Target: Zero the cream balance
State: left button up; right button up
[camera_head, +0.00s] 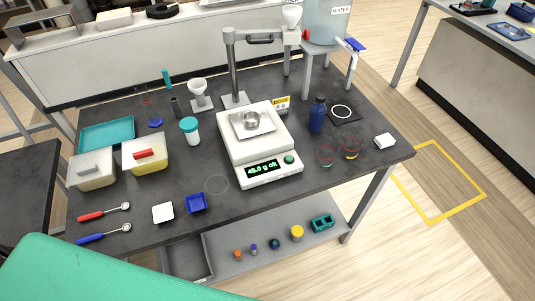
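The cream balance (243,152) stands on the dark table, right of its middle. Its front display (263,169) is lit in green and reads about 48.0 g ok; the digits are small. A round green button (289,159) sits right of the display. A small metal cup (251,119) stands on the square metal pan (266,125) on top of the balance. Neither of my grippers shows in the head view.
Left of the balance are a teal-lidded jar (190,130), two lidded boxes (146,155) and a teal tray (106,133). A blue bottle (317,115) and two small glass dishes (325,155) stand right. Spoons (104,212) lie front left.

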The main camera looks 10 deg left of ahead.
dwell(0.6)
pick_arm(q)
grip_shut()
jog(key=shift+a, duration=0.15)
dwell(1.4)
